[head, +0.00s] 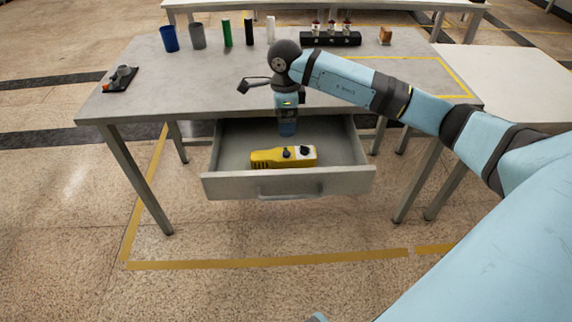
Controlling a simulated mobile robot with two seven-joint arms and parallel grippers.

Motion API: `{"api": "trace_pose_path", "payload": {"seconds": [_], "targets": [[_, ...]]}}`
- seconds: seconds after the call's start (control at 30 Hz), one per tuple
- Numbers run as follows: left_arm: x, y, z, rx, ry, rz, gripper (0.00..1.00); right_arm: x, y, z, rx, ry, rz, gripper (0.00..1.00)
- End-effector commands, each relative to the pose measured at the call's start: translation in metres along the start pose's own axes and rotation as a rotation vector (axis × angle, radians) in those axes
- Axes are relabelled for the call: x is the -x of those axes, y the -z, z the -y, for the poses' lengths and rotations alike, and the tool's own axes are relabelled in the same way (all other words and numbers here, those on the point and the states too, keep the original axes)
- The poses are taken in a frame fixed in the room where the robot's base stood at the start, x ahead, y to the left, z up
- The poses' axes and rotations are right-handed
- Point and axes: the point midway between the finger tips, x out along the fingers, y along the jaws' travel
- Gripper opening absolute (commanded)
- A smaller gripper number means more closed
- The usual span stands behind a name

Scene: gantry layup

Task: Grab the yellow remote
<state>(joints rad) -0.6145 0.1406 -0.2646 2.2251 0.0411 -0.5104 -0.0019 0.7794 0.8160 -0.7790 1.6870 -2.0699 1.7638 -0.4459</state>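The yellow remote (268,158) with black knobs lies in the open drawer (344,146) under the grey table, near the drawer's front wall. My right arm comes in from the right, across the tabletop, and bends downward at the table's front edge. Its end, with my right gripper (288,130), points down above the back part of the drawer, behind the remote and apart from it in the picture. The fingers are too small and hidden to make out, and no held object shows. My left gripper is not in view.
The table (190,85) bears a blue cup (169,39), a grey cup (198,36), several upright cylinders, a black rack (330,39) with small bottles, and a dark tool (121,79) at the left. The drawer front (235,187) stands out from the table. The floor before it is clear.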

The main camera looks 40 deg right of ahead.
Motion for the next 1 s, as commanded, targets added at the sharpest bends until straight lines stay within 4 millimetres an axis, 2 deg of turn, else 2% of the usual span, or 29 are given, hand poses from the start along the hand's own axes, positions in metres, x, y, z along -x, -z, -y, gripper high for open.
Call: {"api": "trace_pose_path", "payload": {"seconds": [0.3, 0.67, 0.9, 1.0], "targets": [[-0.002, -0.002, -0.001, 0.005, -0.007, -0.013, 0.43, -0.062, 0.000, -0.001, -0.001, -0.003, -0.003, 0.94], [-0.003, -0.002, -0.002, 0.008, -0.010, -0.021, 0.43, -0.089, 0.000, -0.003, -0.001, -0.002, 0.000, 0.94], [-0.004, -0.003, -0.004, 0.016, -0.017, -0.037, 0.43, -0.125, 0.002, -0.007, -0.001, -0.004, 0.001, 0.94], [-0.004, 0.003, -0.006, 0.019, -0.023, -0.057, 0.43, -0.132, 0.002, -0.006, -0.001, -0.002, 0.001, 0.94]]}}
